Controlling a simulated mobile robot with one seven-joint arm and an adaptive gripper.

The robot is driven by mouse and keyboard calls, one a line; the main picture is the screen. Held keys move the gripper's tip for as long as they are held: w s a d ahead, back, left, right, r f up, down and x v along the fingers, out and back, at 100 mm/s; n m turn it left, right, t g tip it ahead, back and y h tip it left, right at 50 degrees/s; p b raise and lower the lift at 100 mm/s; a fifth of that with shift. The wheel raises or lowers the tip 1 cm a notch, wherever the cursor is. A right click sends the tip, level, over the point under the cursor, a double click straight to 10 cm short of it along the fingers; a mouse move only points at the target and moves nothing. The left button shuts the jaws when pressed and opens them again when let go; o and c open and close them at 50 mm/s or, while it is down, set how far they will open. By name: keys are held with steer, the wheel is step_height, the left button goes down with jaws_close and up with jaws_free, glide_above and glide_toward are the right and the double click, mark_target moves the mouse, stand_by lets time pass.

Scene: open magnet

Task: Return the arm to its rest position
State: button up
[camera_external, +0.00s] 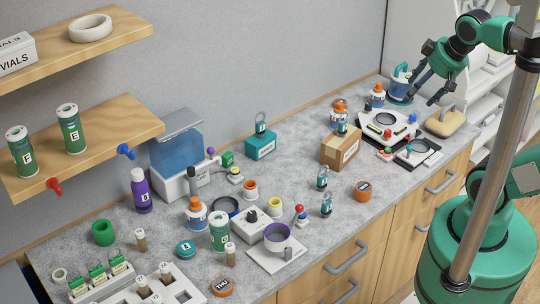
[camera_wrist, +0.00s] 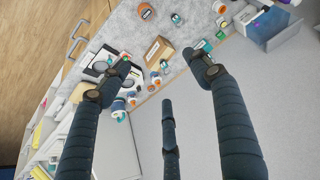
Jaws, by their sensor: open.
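My gripper (camera_external: 424,94) is open and empty at the upper right of the external view, over the far end of the counter. Its dark fingers are spread and point down and to the left. They overlap the view close to a teal-and-white container (camera_external: 400,82); I cannot tell the exact gap. In the wrist view my gripper (camera_wrist: 156,64) shows dark, ribbed fingers spread apart with nothing between them. My green arm is bent, with its forearm raised beside the metal column.
The grey counter (camera_external: 330,235) is crowded. A blue-tank machine (camera_external: 177,150) stands by the wall, below wooden shelves (camera_external: 105,150).

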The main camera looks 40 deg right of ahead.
step_height(320, 180, down, 8)
steer(key=b, duration=0.7)
steer(key=shift+b, duration=0.35)
